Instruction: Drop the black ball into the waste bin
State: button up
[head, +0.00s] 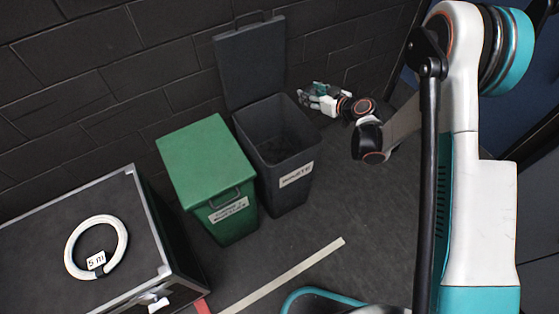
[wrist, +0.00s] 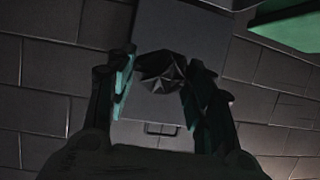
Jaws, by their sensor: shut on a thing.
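The black ball (wrist: 160,72) looks dark and faceted, like crumpled material, and sits between my fingers in the wrist view. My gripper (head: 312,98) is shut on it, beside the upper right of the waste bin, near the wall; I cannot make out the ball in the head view. The waste bin (head: 292,187) is dark grey, labelled and upright. Its lid (head: 250,62) stands open against the wall, and its opening faces up. The lid also shows behind the ball in the wrist view (wrist: 190,25).
A green bin (head: 205,152) with a shut lid stands left of the waste bin. A dark case (head: 50,235) with a white ring (head: 69,248) on top is at lower left. A white line (head: 285,275) crosses the floor. The brick wall (head: 120,65) is close behind.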

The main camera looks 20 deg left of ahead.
jog(key=s+a+f+n+g+y+b, duration=0.1)
jog(key=s+a+f+n+g+b, duration=0.1)
jog(key=a+f, duration=0.7)
notch_tip(320, 180, down, 4)
jog(key=shift+a+f+b, duration=0.15)
jog(key=shift+b, duration=0.65)
jog(key=o, duration=0.9)
jog(key=shift+o, duration=0.2)
notch_tip(320, 180, up, 10)
